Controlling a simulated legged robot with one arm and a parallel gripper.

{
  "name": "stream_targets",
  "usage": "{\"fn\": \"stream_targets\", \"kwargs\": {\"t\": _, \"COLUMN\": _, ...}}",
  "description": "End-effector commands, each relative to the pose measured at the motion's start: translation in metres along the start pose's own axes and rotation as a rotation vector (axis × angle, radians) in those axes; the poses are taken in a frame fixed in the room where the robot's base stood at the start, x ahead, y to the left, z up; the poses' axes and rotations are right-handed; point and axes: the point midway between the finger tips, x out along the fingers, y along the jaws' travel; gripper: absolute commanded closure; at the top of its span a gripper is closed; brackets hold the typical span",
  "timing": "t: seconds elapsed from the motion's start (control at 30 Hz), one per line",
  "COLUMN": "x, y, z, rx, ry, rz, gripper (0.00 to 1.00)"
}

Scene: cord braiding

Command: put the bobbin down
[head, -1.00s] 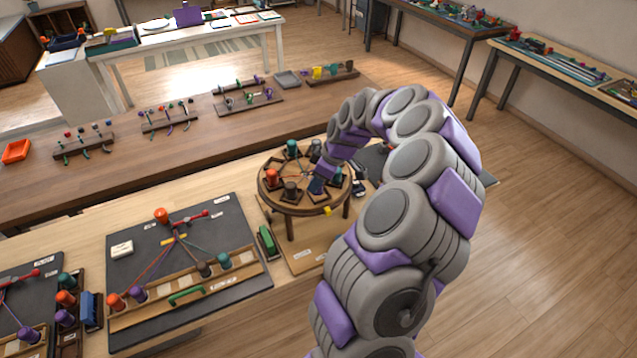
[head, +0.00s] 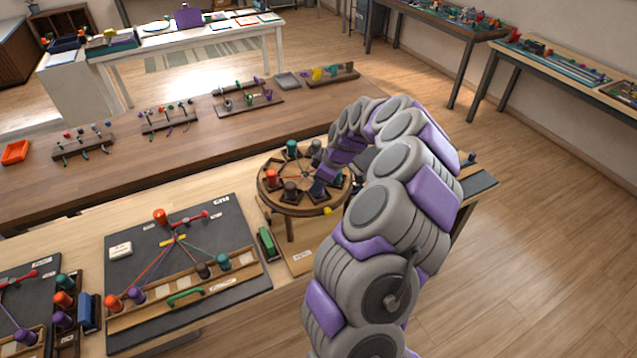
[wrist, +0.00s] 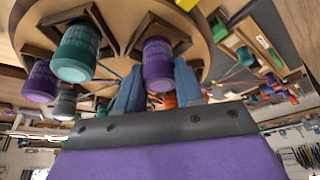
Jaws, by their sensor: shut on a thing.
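The round wooden braiding stand (head: 283,209) stands on the near table, with bobbins in dark holders around its top. In the wrist view, a purple bobbin (wrist: 158,62) is between the two blue fingers of my gripper (wrist: 157,88), at one of the brown holders on the stand. My gripper is shut on it. Whether the bobbin rests in the holder I cannot tell. In the head view my gripper (head: 318,187) is low over the stand's right side, and my arm hides that bobbin. A teal bobbin (wrist: 77,52) and another purple bobbin (wrist: 41,82) stand close by.
An orange bobbin (head: 271,176) and a dark bobbin (head: 290,191) sit on the stand's left and front. A green block (head: 267,243) and a dark board (head: 135,240) with cords lie left of it. Several small racks line the brown table behind.

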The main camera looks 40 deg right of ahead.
Motion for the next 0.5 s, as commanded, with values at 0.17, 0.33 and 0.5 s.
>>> {"fn": "stream_targets", "kwargs": {"t": 0.17, "x": 0.0046, "y": 0.0001, "z": 0.0019, "rx": 0.000, "ry": 0.000, "rz": 0.000, "gripper": 0.62}}
{"fn": "stream_targets", "kwargs": {"t": 0.33, "x": 0.0040, "y": 0.0000, "z": 0.0016, "rx": 0.000, "ry": 0.000, "rz": -0.001, "gripper": 0.45}}
{"fn": "stream_targets", "kwargs": {"t": 0.5, "x": 0.0040, "y": 0.0000, "z": 0.0016, "rx": 0.000, "ry": 0.000, "rz": -0.001, "gripper": 0.38}}
